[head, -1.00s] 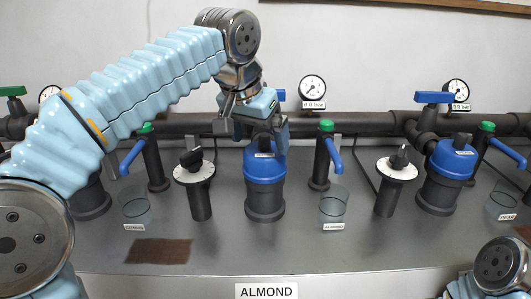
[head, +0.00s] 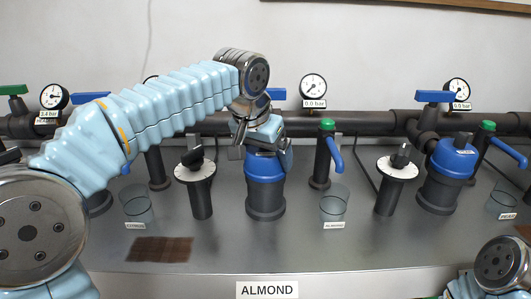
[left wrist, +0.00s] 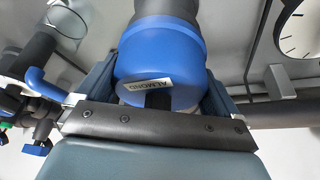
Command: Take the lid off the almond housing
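The almond housing (head: 265,202) is a dark upright cylinder with a blue lid (head: 265,170), in the middle of the bench in the head view. The lid's ALMOND label shows in the left wrist view, where the blue lid (left wrist: 160,65) fills the middle. My left gripper (head: 263,155) is over the lid from above, with one finger on each side of it. The fingers lie close along the lid's sides; I cannot tell whether they press on it. The lid sits on the housing. My right gripper is out of view; only part of the right arm shows at bottom right.
A black-knobbed dial post (head: 202,190) stands left of the housing, and a green-topped post with a blue lever (head: 322,160) right of it. A clear cup (head: 334,205) is at front right. The gauge (head: 313,88) behind reads 0.0 bar. A second blue-lidded housing (head: 445,175) stands farther right.

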